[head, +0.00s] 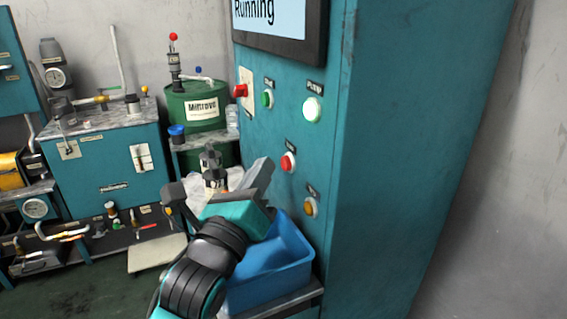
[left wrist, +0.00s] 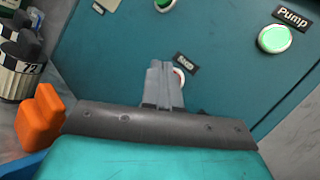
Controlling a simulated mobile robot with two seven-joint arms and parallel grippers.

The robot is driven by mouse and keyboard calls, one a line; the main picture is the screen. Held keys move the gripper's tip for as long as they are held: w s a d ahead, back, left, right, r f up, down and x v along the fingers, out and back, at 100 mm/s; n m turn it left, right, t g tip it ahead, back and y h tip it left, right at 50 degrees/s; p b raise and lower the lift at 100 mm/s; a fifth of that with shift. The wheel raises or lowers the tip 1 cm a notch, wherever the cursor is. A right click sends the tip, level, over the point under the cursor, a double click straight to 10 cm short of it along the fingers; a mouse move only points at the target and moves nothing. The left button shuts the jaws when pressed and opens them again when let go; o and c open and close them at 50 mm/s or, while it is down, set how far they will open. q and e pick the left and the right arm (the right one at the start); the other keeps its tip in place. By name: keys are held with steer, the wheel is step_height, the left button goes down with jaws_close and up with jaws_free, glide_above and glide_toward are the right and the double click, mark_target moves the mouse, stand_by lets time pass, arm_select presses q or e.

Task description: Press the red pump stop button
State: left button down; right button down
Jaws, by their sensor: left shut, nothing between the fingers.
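A teal control cabinet (head: 400,150) stands at the right in the head view. Its front has a round red button (head: 288,162) with a small dark label above it. My left gripper (head: 264,162) is shut and empty, just left of this button in the head view. In the left wrist view the shut fingers (left wrist: 160,70) point at the panel and hide most of the red button (left wrist: 180,76), of which a sliver of rim shows. I cannot tell whether they touch it. The lit green Pump button (head: 312,109) sits above the red one; it also shows in the left wrist view (left wrist: 274,39).
A red knob (head: 240,90), a smaller green button (head: 267,99) and a yellow button (head: 310,207) share the panel. A screen (head: 275,18) above reads "Running". A blue bin (head: 265,285) lies under my arm. A green drum (head: 196,107) stands behind.

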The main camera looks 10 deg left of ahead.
stand_by(0.8)
arm_select(q)
steer(key=shift+w+d, duration=0.25)
steer(key=shift+d, duration=0.1)
steer(key=shift+w+d+p, duration=0.2)
steer(key=shift+d+p, duration=0.1)
steer(key=shift+p, duration=0.05)
stand_by(0.6)
steer(key=shift+s+a, duration=0.1)
steer(key=shift+a, duration=0.05)
steer(key=shift+s+a+p, duration=0.35)
steer(key=shift+a, duration=0.15)
stand_by(0.3)
steer(key=shift+s+a+p, duration=0.3)
steer(key=shift+s+a, duration=0.4)
steer(key=shift+a, duration=0.35)
steer(key=shift+s+a+p, duration=0.25)
steer(key=shift+s+a, duration=0.45)
steer(key=shift+a, duration=0.35)
